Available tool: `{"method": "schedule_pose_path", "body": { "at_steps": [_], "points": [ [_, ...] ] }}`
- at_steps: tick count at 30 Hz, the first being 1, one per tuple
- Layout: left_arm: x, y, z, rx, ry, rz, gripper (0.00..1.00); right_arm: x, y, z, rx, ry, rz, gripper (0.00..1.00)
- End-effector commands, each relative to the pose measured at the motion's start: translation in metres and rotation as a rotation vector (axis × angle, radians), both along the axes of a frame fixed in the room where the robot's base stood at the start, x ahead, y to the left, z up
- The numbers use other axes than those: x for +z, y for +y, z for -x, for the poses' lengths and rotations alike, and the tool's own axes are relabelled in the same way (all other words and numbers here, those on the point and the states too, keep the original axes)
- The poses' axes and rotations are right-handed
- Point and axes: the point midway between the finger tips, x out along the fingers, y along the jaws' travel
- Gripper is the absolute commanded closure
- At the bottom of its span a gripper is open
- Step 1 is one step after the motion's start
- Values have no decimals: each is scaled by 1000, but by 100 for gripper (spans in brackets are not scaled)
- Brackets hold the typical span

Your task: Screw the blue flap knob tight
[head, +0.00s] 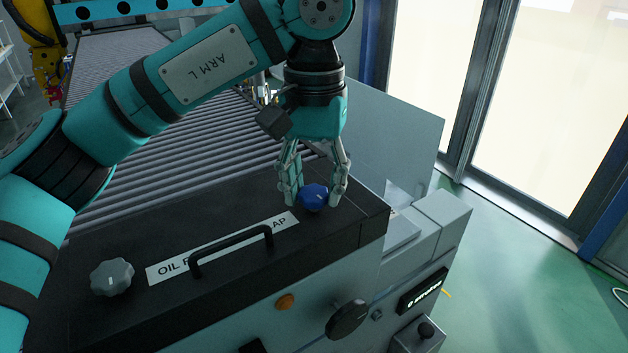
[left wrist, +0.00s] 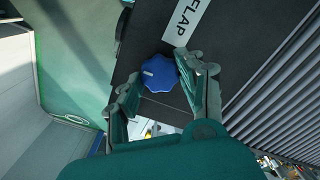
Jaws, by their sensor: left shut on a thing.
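The blue flap knob (head: 314,197) sits on the black flap (head: 125,247) near its right end. It also shows in the left wrist view (left wrist: 160,73), with a white mark on its lobed face. My left gripper (head: 313,196) comes down from above, with its fingers on both sides of the knob, shut on it. In the left wrist view the fingers (left wrist: 158,84) reach the knob from the lower side. The underside of the knob is hidden. My right gripper is not in view.
A grey knob (head: 112,278) and a black handle (head: 231,250) are on the flap left of the blue knob. A roller conveyor (head: 180,130) lies behind. A dark round knob (head: 347,319) and an orange button (head: 285,301) are on the front panel. Green floor is free at right.

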Motion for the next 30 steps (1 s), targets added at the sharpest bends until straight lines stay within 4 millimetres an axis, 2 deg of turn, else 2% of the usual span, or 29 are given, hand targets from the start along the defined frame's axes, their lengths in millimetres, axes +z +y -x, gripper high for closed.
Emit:
{"method": "schedule_pose_path", "body": {
  "at_steps": [15, 16, 21, 30],
  "points": [
    [-2, 0, 1, -21, 3, -3, 93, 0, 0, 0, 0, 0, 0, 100],
    [-2, 0, 1, -21, 3, -3, 59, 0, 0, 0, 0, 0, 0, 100],
    [-1, 0, 1, -19, 3, -2, 38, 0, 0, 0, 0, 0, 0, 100],
    [2, 0, 0, -18, 0, -1, 38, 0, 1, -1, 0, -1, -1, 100]
  ]
}}
